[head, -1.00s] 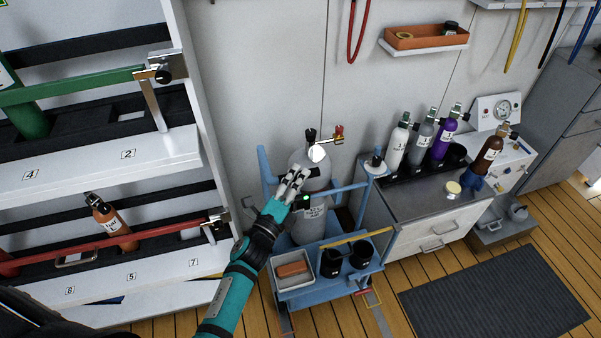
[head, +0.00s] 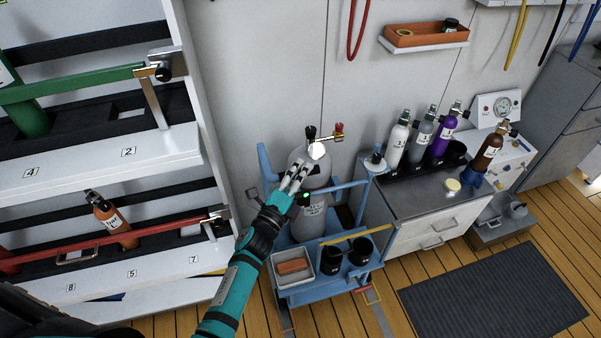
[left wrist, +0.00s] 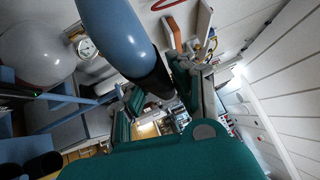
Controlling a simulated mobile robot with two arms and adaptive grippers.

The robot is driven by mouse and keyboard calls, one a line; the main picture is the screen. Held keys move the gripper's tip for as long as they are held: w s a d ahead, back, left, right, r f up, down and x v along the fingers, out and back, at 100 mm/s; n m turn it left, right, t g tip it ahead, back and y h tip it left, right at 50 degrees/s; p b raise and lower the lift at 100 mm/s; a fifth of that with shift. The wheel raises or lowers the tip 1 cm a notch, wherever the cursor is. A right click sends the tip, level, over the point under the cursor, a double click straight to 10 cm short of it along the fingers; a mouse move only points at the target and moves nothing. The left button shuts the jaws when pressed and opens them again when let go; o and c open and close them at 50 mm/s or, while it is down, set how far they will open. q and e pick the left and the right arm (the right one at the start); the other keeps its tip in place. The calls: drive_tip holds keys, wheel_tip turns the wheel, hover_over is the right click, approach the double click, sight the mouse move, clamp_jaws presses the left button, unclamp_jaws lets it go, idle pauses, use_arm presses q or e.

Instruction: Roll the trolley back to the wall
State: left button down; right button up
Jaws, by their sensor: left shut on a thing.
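The blue trolley (head: 317,290) stands on the wooden floor in front of the white wall, between the rack and the steel cabinet. It carries a large grey gas cylinder (head: 313,222) with a brass valve on top. My left gripper (head: 297,176) is shut on the trolley's blue handle, in front of the cylinder. In the left wrist view the blue handle bar (left wrist: 122,35) passes close by the fingers. The exact grip is partly hidden. The gap between trolley and wall is hard to judge. My right gripper is not in view.
A grey tray with an orange block (head: 293,267) and two black cups sit on the trolley's front. The bottle rack (head: 190,150) is close on the left. The cabinet (head: 425,232) with several small bottles is close on the right. A dark mat (head: 495,298) lies front right.

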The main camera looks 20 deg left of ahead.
use_arm(q)
drive_tip(key=shift+f, duration=0.1)
drive_tip(key=shift+w+a+b, duration=0.45)
drive_tip(key=shift+w+a, duration=0.45)
drive_tip(key=shift+w, duration=0.2)
drive_tip(key=c, duration=1.4)
unclamp_jaws()
drive_tip(key=o, duration=0.3)
drive_tip(key=shift+w, duration=0.1)
drive_tip(key=v, duration=1.2)
